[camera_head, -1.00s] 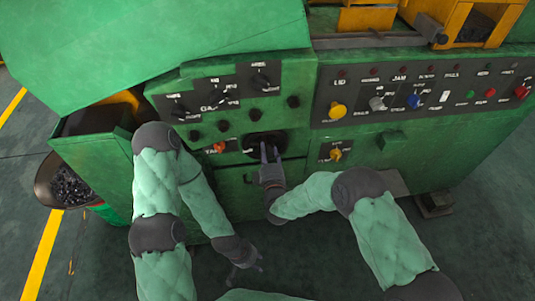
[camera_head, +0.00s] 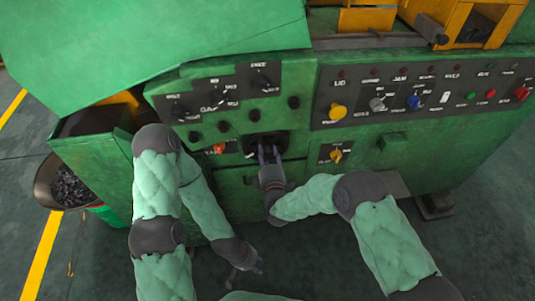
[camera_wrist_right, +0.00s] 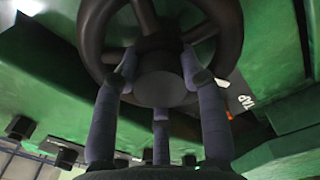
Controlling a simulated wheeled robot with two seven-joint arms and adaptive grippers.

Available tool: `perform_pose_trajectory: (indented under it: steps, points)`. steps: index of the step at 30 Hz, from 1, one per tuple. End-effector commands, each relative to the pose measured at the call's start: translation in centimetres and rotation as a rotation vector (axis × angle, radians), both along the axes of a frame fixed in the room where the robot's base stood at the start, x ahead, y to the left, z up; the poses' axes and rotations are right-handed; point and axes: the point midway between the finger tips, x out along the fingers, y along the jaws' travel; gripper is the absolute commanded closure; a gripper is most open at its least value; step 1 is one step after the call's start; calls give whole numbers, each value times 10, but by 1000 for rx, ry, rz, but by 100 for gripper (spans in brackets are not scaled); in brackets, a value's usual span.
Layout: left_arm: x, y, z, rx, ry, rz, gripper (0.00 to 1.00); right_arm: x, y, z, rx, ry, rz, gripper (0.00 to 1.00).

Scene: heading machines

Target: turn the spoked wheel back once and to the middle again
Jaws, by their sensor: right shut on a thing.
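The dark spoked wheel (camera_head: 267,143) sits on the front of the green machine, below the gauge panel. In the right wrist view the wheel (camera_wrist_right: 92,30) fills the top, with its rim, spokes and round hub showing. My right gripper (camera_head: 267,157) is at the wheel. In the right wrist view its fingers (camera_wrist_right: 158,88) reach up around the hub and between the spokes, shut on the wheel. My left gripper (camera_head: 250,264) hangs low in front of the machine, away from the wheel. It is too small and dark to tell its opening.
A panel with several buttons and knobs (camera_head: 418,95) is right of the wheel. A red-orange switch (camera_head: 218,148) is left of it, and a yellow knob (camera_head: 336,155) is right of it. A bin of dark parts (camera_head: 68,188) stands at the left. The floor in front is clear.

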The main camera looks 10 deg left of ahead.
Motion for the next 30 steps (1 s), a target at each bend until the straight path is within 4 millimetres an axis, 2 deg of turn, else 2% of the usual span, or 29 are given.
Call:
perform_pose_trajectory:
  steps: [3,4,6,16,20,23,30]
  points:
    - [0,0,0,0,0,0,60,1,3,4,2,-8,6,100]
    - [0,0,0,0,0,0,60,1,3,4,3,-8,6,55]
    - [0,0,0,0,0,0,60,1,3,4,3,-8,6,36]
    - [0,0,0,0,0,0,60,0,1,1,2,-2,3,34]
    - [0,0,0,0,0,0,60,-6,-1,1,1,0,3,34]
    - [0,0,0,0,0,0,60,-18,-5,1,1,0,3,34]
    - [0,0,0,0,0,0,60,-63,-19,1,0,-1,4,34]
